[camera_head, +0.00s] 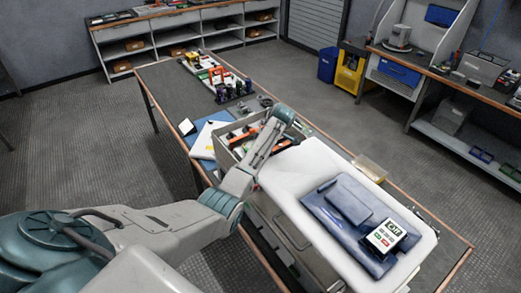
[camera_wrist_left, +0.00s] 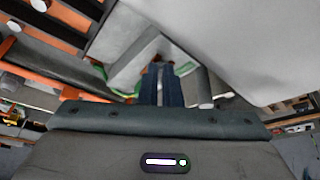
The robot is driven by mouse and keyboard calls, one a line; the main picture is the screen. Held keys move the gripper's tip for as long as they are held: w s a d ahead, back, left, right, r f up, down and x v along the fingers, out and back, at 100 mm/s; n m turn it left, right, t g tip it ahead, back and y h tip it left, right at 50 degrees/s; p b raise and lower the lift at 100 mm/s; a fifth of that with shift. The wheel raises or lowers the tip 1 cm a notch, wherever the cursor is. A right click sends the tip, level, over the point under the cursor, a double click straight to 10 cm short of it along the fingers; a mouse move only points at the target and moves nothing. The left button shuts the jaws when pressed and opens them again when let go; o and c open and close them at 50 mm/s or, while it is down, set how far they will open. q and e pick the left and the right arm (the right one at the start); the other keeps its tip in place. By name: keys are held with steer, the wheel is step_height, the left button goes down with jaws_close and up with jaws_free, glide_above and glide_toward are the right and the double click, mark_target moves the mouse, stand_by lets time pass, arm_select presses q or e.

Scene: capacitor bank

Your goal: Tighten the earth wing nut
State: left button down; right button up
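The earth wing nut cannot be made out in either view. In the left wrist view, the two dark blue fingers of my left gripper (camera_wrist_left: 162,86) point into a grey enclosure. They are close together with only a thin gap between them, and I cannot see whether anything is between their tips. A green patch (camera_wrist_left: 185,69) shows just beyond the tips, and a grey cylinder (camera_wrist_left: 204,88) stands to their right. In the head view, my left arm reaches over the open grey bank cabinet (camera_head: 235,158), and its gripper is hidden. My right gripper is not in view.
A white cover (camera_head: 285,180) beside the cabinet carries a blue folder (camera_head: 345,205) and a labelled tag (camera_head: 385,237). Orange bars (camera_wrist_left: 55,65) lie left of my fingers in the wrist view. Meters and small parts (camera_head: 228,85) stand further along the bench.

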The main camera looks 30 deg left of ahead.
arm_select(q)
steer(key=shift+s+f+m+t, duration=0.15)
steer(key=shift+m+t, duration=0.1)
steer(key=shift+m, duration=0.4)
steer(key=shift+s+r+m+t, duration=0.15)
steer(key=shift+m+t, duration=0.1)
steer(key=shift+m, duration=0.7)
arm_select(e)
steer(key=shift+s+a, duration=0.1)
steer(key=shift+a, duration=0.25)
arm_select(q)
steer(key=c, duration=1.6)
jaws_free()
steer(key=shift+a, duration=0.2)
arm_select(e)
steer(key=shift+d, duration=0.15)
